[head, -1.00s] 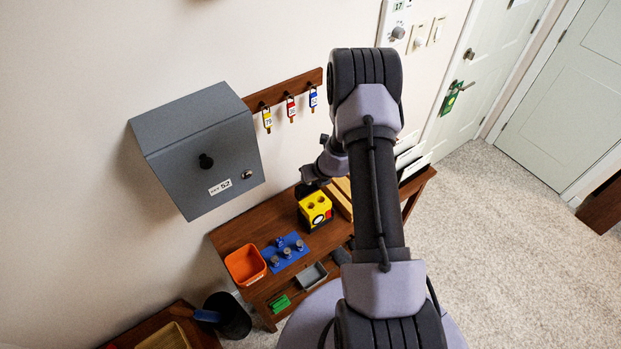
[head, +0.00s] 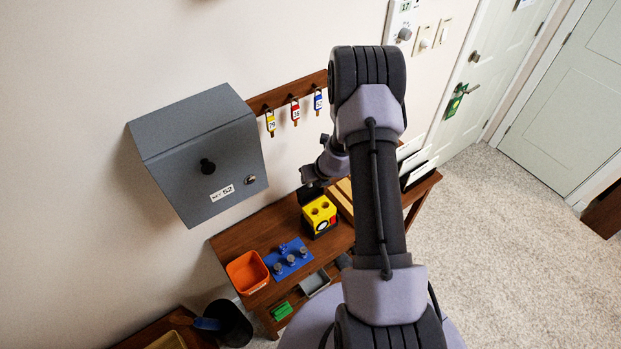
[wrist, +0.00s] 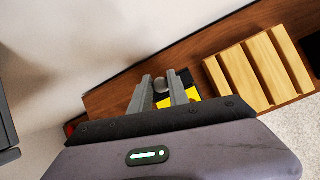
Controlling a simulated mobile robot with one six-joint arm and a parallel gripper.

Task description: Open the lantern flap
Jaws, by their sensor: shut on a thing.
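The lantern (head: 320,211) is a small yellow and black box on the wooden bench, with round holes in its yellow top. A dark panel, which looks like its flap (head: 308,194), stands up at its back left edge. My gripper (head: 309,179) is just above this panel in the head view. In the wrist view, my gripper (wrist: 160,80) is shut on a small round grey knob (wrist: 160,86), with a black surface behind it. Part of the yellow lantern body (wrist: 191,94) shows beside the right finger. My fingers and wrist hide much of the lantern there.
A slatted wooden piece (wrist: 259,72) lies right of the lantern. A blue peg board (head: 289,260) and orange bin (head: 247,272) stand to the left. A grey wall box (head: 200,152) and key rack (head: 288,95) are above the bench (head: 232,240).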

